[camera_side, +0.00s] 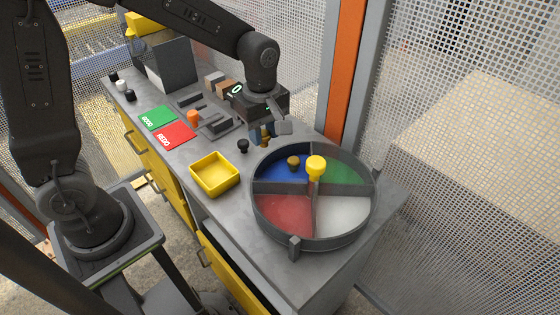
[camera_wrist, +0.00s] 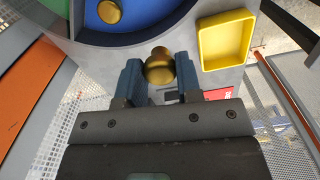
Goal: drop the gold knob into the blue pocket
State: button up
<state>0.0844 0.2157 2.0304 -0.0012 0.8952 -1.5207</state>
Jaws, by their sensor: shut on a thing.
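My gripper (camera_side: 262,133) is shut on a gold knob (camera_wrist: 159,68), seen between the two blue fingers in the wrist view. It hangs over the table just behind the round tray's rim, outside the tray. The grey round tray (camera_side: 254,208) is split into blue, green, red and white pockets. The blue pocket (camera_side: 272,174) is at its back left; it also shows at the top of the wrist view (camera_wrist: 150,12). A second gold knob (camera_side: 294,162) sits in the blue pocket, and it also shows in the wrist view (camera_wrist: 109,11).
A yellow post knob (camera_side: 316,168) stands at the tray's centre. A yellow square bin (camera_side: 214,175) and a black knob (camera_side: 243,146) are left of the tray. Green and red cards (camera_side: 175,135), an orange piece (camera_side: 193,117) and grey blocks lie further back. Mesh fencing stands behind.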

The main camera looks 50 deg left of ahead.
jog(key=d+f, duration=0.1)
jog(key=d, duration=0.1)
jog(key=w+d+f, duration=0.1)
jog(key=d, duration=0.1)
jog(key=shift+f, duration=2.25)
jog(key=shift+f, duration=0.1)
jog(key=shift+f, duration=0.35)
jog(key=shift+f, duration=0.15)
jog(key=o, duration=0.9)
jog(key=shift+o, duration=0.2)
